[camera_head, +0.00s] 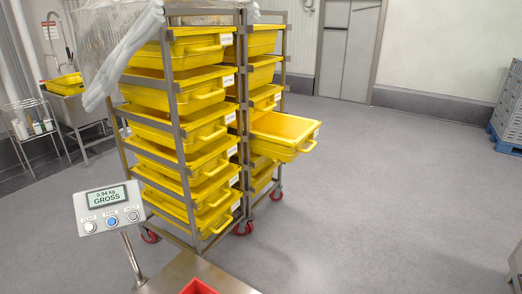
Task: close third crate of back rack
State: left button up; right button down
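Two metal racks of yellow crates stand in the middle, one behind the other. The back rack (285,70) is partly hidden by the front rack (178,125). One crate of the back rack, the pulled-out crate (290,148), sticks far out to the right past the rack's frame, roughly level. Closed crates, such as an upper crate (263,73), sit above it, and a lower crate (262,182) sits below. The front rack hides the left parts of these crates. Neither of my grippers is in view.
A scale display (108,206) reading 0.94 kg stands at the front left by a metal table (205,277) with a red container (199,287). A sink (72,110) and wire shelf (38,135) are at left. Grey crates (510,105) are at far right. The floor right of the racks is clear.

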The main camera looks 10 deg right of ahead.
aim_at(279, 136)
jog(key=i+l+u, duration=0.3)
jog(key=l+u, duration=0.25)
jog(key=i+l+u, duration=0.3)
jog(key=l, duration=0.2)
jog(key=i+l, duration=0.1)
jog(key=l, duration=0.35)
jog(key=i+l, duration=0.1)
jog(key=l, duration=0.35)
jog(key=i+l, duration=0.1)
jog(key=l, duration=0.4)
jog(key=i+l, duration=0.15)
jog(key=l, duration=0.3)
jog(key=i+l, duration=0.1)
jog(key=l, duration=0.35)
